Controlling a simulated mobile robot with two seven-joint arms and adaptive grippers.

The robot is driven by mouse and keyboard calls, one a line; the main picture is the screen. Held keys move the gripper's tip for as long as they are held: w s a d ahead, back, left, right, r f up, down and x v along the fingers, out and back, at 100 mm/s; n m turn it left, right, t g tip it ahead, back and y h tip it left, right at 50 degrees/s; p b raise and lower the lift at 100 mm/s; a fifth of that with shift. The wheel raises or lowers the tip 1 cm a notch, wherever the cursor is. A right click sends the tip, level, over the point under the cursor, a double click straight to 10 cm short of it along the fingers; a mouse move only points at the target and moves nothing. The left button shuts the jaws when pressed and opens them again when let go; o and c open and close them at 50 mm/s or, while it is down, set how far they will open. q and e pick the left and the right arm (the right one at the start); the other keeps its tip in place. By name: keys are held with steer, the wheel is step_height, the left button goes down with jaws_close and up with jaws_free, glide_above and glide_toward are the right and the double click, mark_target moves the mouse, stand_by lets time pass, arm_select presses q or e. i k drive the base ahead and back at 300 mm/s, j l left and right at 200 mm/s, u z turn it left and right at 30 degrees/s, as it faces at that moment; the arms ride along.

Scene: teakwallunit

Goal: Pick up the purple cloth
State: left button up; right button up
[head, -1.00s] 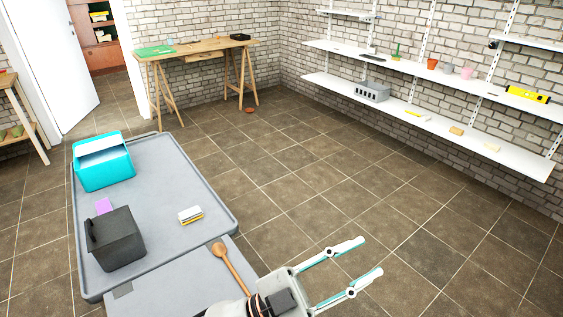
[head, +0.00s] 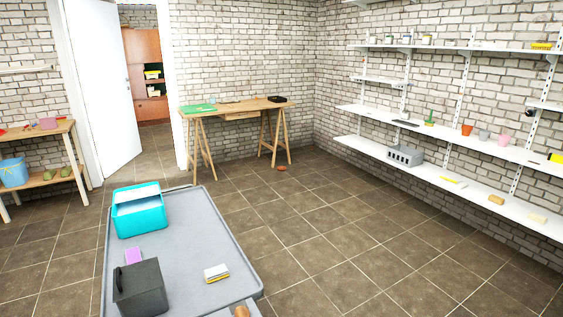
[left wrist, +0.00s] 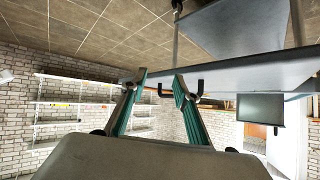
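A small flat purple piece (head: 133,255), which looks like the purple cloth, lies on the grey cart top (head: 190,220) in the head view. It sits between the teal box and the dark grey box, which partly hides it. My left gripper (left wrist: 160,76) shows only in the left wrist view. Its two fingers are apart with nothing between them, away from the cloth. My right gripper is in neither view now.
The cart also bears a teal box (head: 139,213), a dark grey box (head: 142,290) and a white-and-yellow item (head: 216,273). A wooden spoon's tip (head: 242,312) shows at the bottom edge. A trestle table (head: 236,107) and wall shelves (head: 440,138) stand beyond open floor.

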mark_target(133, 255)
steer(key=u, duration=1.25)
